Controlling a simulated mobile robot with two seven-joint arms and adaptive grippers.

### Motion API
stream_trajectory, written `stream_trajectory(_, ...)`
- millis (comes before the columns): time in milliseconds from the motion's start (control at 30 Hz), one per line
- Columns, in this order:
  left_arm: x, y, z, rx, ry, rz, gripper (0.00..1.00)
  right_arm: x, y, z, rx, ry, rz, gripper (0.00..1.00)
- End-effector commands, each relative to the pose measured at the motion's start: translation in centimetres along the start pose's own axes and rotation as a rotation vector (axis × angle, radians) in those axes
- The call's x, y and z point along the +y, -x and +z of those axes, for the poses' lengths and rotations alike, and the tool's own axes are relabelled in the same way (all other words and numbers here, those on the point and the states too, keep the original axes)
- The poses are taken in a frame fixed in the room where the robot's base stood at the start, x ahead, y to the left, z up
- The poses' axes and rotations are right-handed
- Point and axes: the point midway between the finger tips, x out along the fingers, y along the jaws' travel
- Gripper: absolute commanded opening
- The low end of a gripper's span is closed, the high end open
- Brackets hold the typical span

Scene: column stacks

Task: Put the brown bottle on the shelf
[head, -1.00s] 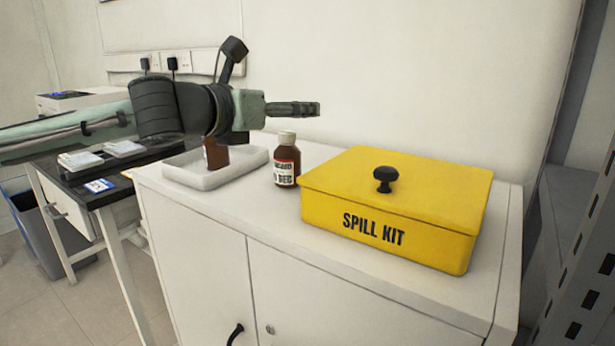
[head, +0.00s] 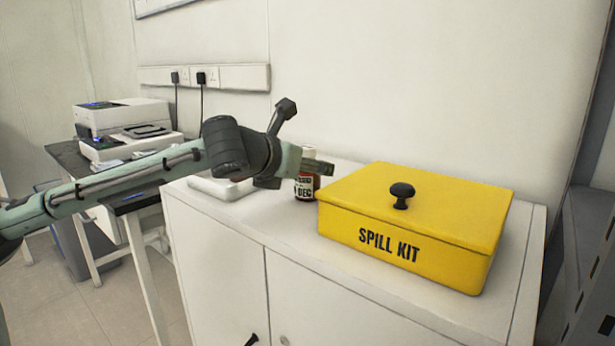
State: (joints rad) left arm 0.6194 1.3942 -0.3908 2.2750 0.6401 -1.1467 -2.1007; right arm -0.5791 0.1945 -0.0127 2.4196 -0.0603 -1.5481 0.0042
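A brown bottle (head: 304,189) with a white label stands upright on the white cabinet, just left of the yellow box. My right gripper is not in view. A grey shelf unit (head: 590,285) with slotted metal uprights is partly in view at the right edge.
A yellow SPILL KIT box (head: 415,215) with a black knob stands on the white cabinet (head: 225,255). A white tray (head: 212,190) is partly hidden behind my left arm. A printer-like machine (head: 122,118) stands on a dark table at left.

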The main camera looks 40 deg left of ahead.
Motion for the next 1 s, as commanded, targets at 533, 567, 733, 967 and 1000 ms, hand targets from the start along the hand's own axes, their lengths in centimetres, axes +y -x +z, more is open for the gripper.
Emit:
stream_trajectory(533,0.0,-0.9,0.01,-0.001,-0.002,0.001,0.45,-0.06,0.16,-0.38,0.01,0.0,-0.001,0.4)
stream_trajectory(567,0.0,-0.9,0.01,-0.001,-0.002,0.0,0.41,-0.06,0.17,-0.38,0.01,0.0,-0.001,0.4)
stream_trajectory(733,-0.01,-0.9,0.0,-0.001,-0.002,0.0,0.2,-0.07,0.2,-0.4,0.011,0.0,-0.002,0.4)
stream_trajectory(967,0.0,-0.87,0.08,-0.002,-0.002,0.0,0.04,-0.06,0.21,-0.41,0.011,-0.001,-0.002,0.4)
stream_trajectory(1000,0.0,-0.87,0.08,-0.002,-0.002,0.0,0.04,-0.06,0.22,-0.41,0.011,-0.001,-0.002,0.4)
